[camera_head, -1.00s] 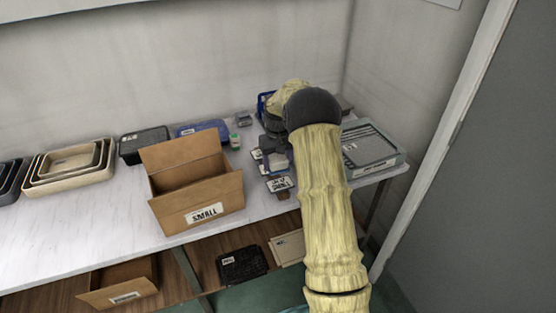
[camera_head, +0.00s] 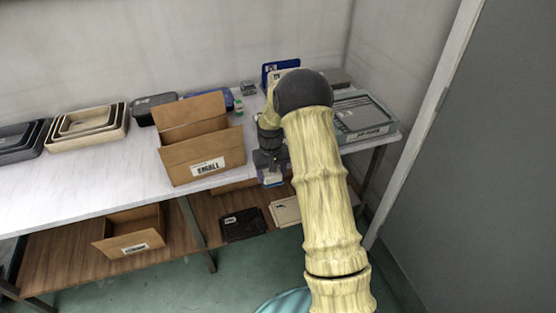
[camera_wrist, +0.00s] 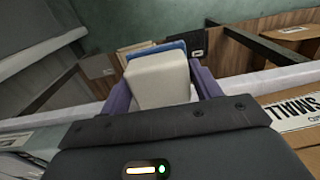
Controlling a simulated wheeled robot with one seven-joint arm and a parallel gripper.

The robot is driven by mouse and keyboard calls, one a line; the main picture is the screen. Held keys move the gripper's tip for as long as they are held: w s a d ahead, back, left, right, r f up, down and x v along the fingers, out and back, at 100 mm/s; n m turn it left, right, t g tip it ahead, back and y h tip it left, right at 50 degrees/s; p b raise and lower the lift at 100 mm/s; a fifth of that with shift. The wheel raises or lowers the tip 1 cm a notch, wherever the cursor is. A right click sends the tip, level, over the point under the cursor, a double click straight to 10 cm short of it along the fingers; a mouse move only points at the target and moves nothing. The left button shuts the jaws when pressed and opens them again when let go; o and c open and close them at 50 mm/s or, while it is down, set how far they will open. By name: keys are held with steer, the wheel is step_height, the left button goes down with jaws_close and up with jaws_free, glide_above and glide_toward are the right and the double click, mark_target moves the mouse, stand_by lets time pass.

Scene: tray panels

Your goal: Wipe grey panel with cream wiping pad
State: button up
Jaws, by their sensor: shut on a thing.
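My gripper (camera_wrist: 155,90) is shut on the cream wiping pad (camera_wrist: 158,82), a pale block between its two purple fingers in the wrist view. A blue edge shows just beyond the pad; I cannot tell whether it belongs to it. In the head view my gripper (camera_head: 270,168) is at the table's front edge, right of the cardboard box, partly hidden by my arm. A grey panel (camera_head: 362,118) lies flat at the right end of the table, right of my arm. Its left part is hidden by my arm. The pad appears apart from it.
An open cardboard box (camera_head: 203,160) marked SMALL stands left of my gripper. Nested beige trays (camera_head: 88,125) and dark trays (camera_head: 20,140) are farther left. A blue container (camera_head: 280,72) stands at the back. The lower shelf holds another box (camera_head: 130,235) and dark panels (camera_head: 243,224).

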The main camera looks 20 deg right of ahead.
steer(key=s+a+f, duration=0.5)
steer(key=s, duration=0.1)
steer(key=shift+s+a, duration=0.25)
steer(key=shift+s, duration=0.15)
steer(key=shift+f, duration=0.1)
